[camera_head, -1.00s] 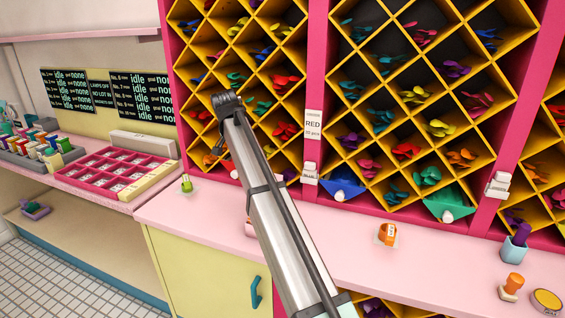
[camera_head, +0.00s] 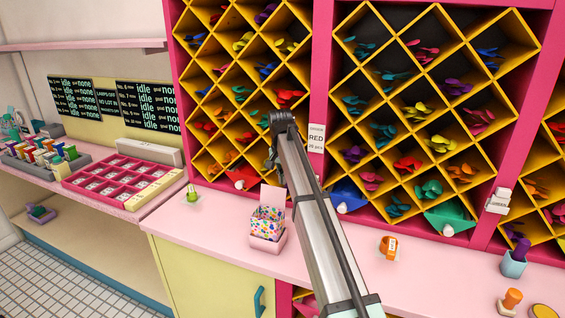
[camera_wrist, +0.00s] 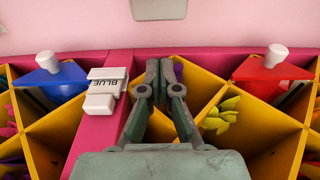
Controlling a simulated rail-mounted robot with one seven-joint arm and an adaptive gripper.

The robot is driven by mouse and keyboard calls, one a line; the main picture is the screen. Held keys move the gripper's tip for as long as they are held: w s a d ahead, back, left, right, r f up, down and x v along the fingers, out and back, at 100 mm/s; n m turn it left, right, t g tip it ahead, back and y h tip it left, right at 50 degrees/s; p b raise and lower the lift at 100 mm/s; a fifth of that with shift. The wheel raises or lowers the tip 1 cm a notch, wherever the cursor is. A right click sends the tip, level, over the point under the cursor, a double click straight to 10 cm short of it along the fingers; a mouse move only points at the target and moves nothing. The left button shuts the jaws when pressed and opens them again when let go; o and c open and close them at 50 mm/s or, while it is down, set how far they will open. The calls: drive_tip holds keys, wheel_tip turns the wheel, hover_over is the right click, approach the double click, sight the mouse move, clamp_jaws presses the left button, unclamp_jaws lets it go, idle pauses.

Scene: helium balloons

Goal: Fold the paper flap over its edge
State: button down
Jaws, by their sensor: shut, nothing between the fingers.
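A small confetti-patterned box (camera_head: 267,222) stands on a pink base on the counter, left of my arm. A plain pink paper flap (camera_head: 272,197) stands upright above its open top. My gripper (camera_head: 273,158) hangs at the arm's far end, partly hidden by the arm, in front of the rack and above and behind the flap, apart from it. In the wrist view my gripper (camera_wrist: 161,65) has its fingers shut and empty, pointing over the rack's lower edge.
The pink rack (camera_head: 318,95) with yellow diamond compartments of balloons rises behind. A pink divided tray (camera_head: 120,177) is left.

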sight(275, 195)
drive_tip(key=shift+s+a+r+p, duration=0.1)
drive_tip(key=shift+s+a+p, duration=0.15)
drive_tip(key=shift+s, duration=0.35)
drive_tip(key=shift+s+a+p, duration=0.15)
drive_tip(key=shift+s+p, duration=0.15)
drive_tip(key=shift+s, duration=0.35)
drive_tip(key=shift+s+a+r+p, duration=0.1)
drive_tip(key=shift+s+a+p, duration=0.15)
drive_tip(key=shift+s, duration=0.35)
drive_tip(key=shift+d, duration=0.1)
